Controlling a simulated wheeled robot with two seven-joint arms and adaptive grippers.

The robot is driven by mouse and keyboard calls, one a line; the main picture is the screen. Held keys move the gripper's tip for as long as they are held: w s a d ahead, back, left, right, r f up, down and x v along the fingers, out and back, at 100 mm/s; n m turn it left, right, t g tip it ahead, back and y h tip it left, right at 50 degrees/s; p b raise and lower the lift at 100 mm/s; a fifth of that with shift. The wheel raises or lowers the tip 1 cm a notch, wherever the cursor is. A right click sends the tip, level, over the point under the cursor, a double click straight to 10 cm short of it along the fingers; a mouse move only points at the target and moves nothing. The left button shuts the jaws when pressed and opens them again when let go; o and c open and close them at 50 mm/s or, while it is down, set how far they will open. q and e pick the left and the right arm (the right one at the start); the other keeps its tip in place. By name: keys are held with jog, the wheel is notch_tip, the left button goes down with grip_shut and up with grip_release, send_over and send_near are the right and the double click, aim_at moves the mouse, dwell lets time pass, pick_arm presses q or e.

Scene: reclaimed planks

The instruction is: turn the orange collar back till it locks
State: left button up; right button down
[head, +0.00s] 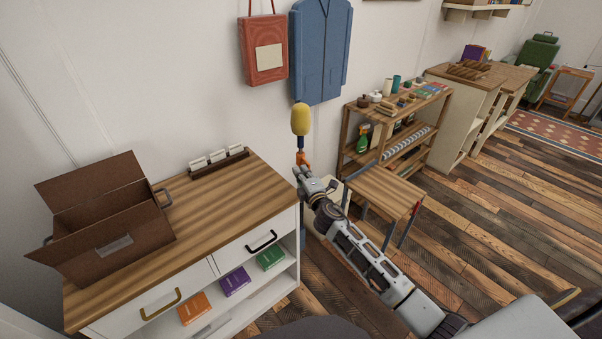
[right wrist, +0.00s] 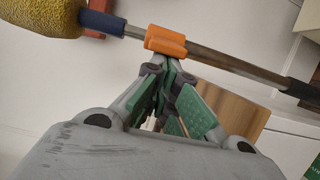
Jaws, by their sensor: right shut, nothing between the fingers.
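The orange collar (head: 302,158) sits on a pole below a dark blue sleeve (head: 300,143) and a fuzzy yellow head (head: 300,119). In the right wrist view the orange collar (right wrist: 165,41) is clear, with the blue sleeve (right wrist: 102,22) to its left and the bare metal pole (right wrist: 235,64) running down to the right. My right gripper (right wrist: 164,66) is shut and empty. Its fingertips are right at the collar's lower edge, not around it; I cannot tell whether they touch. In the head view my right gripper (head: 303,174) hides part of the pole. My left gripper is out of view.
A wooden-topped cabinet (head: 215,215) stands to the left, bearing an open brown box (head: 115,240). A low wooden table (head: 385,188) and a shelf unit (head: 350,150) are to the right. A red bag (head: 262,25) and blue jacket (head: 320,45) hang behind. Floor at right is free.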

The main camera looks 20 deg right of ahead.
jog(key=shift+d, duration=0.2)
dwell(0.4)
jog(key=shift+d, duration=0.15)
dwell(0.6)
dwell(0.5)
